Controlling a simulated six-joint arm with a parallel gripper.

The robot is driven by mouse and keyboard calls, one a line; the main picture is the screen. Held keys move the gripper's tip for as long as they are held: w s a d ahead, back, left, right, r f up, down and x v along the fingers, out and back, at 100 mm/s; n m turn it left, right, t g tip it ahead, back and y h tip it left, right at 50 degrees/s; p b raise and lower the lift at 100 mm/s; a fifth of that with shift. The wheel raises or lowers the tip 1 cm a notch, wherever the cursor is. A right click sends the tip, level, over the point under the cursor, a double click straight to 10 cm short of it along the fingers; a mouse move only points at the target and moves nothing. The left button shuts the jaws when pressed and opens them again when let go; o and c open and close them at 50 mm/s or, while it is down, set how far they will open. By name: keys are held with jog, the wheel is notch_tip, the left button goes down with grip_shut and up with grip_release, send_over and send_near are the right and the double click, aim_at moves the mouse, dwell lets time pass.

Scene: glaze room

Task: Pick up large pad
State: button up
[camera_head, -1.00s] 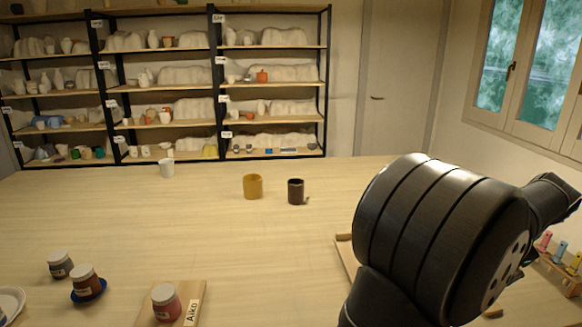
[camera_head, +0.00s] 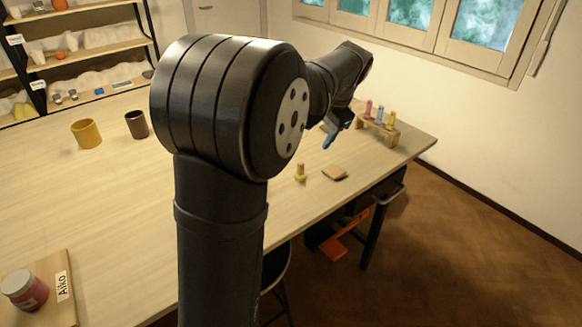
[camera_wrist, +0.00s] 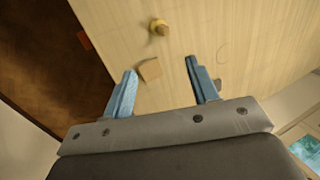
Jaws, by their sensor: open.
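A flat tan square pad (camera_head: 335,172) lies on the table near its right front edge, and it also shows in the wrist view (camera_wrist: 150,69). It is the only loose pad I can make out. My gripper (camera_wrist: 160,66) is open, with its blue fingers apart and nothing held. In the wrist view the pad shows between the fingertips, closer to the left one, with the fingers apparently above the table. In the head view one blue finger (camera_head: 329,138) shows behind and above the pad; the rest of the gripper is partly hidden.
A small yellowish knobbed piece (camera_head: 300,173) stands just left of the pad, also in the wrist view (camera_wrist: 159,27). A wooden rack (camera_head: 378,128) with pink, blue and yellow-topped pieces stands at the table's right end. Mugs (camera_head: 87,134) stand far left.

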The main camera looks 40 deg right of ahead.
aim_at(301, 163)
jog(key=w+g, duration=0.4)
jog(key=w, duration=0.4)
jog(key=shift+m, duration=0.3)
notch_tip(301, 163, down, 12)
jog(key=shift+s+a+f, duration=0.1)
jog(key=shift+s+f, duration=0.2)
jog(key=shift+f, duration=1.15)
jog(key=shift+s+f, duration=0.15)
jog(key=shift+f, duration=1.1)
jog(key=c, duration=1)
jog(key=shift+r, duration=0.1)
jog(key=shift+c, duration=0.2)
